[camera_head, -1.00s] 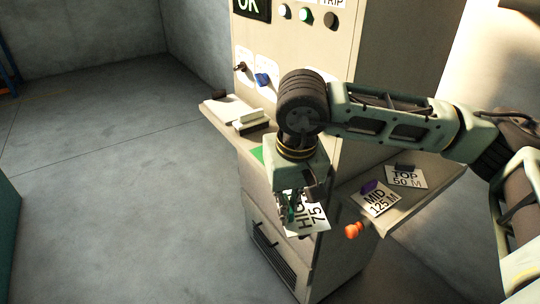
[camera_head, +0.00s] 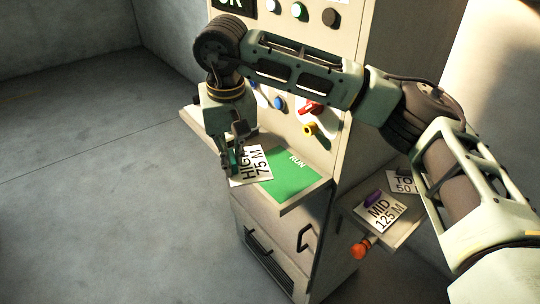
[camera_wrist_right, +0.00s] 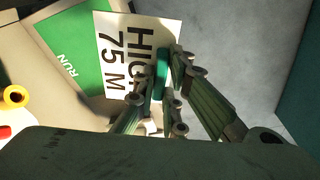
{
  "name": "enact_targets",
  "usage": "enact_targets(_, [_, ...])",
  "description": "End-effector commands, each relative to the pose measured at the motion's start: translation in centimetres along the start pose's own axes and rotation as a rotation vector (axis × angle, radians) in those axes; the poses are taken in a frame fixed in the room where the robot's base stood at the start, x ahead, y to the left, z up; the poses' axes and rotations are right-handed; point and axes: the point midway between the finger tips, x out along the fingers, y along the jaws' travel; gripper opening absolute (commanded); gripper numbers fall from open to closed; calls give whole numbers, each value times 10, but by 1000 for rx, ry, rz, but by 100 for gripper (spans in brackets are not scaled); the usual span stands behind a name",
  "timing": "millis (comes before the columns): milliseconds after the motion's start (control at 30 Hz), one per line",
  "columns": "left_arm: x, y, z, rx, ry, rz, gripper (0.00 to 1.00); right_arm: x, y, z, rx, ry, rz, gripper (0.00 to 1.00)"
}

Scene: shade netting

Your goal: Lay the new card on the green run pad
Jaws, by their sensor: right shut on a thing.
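My right gripper (camera_head: 232,160) is shut on the teal grip of a white card (camera_head: 256,167) that reads HIGH 75 M. In the right wrist view the card (camera_wrist_right: 124,58) hangs off the fingers (camera_wrist_right: 160,85), with the grip (camera_wrist_right: 162,62) between them. The green run pad (camera_head: 290,176), marked RUN, lies on the cabinet's shelf. The card is at the pad's left edge and covers part of it in the head view; I cannot tell whether it touches the pad. The pad also shows in the right wrist view (camera_wrist_right: 72,50). My left gripper is not in view.
A lower side shelf holds a MID 125 M card (camera_head: 378,212) with a purple grip and a TOP 50 M card (camera_head: 402,183). An orange knob (camera_head: 361,250) sticks out below. The cabinet face has a yellow knob (camera_head: 309,129), a red handle (camera_head: 311,108) and buttons.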

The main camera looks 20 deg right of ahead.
Motion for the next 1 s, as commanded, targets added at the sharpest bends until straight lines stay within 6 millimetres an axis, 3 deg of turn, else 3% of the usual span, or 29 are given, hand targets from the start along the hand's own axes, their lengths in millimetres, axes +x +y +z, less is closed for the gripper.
enact_targets(233, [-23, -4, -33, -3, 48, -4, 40, 1, 60, -24, 4, -2, 1, 0])
enact_targets(400, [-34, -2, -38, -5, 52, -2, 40, 3, 90, -37, 3, -2, 1, 0])
enact_targets(500, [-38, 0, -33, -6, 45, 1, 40, 21, 88, -32, -4, -5, 2, 0])
enact_targets(700, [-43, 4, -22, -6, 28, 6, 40, 38, 88, -30, -2, -2, 1, 0])
enact_targets(900, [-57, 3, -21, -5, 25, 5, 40, 66, 88, -25, -2, -5, 1, 0])
enact_targets(1000, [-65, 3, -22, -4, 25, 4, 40, 70, 91, -26, -1, -2, 2, 0])
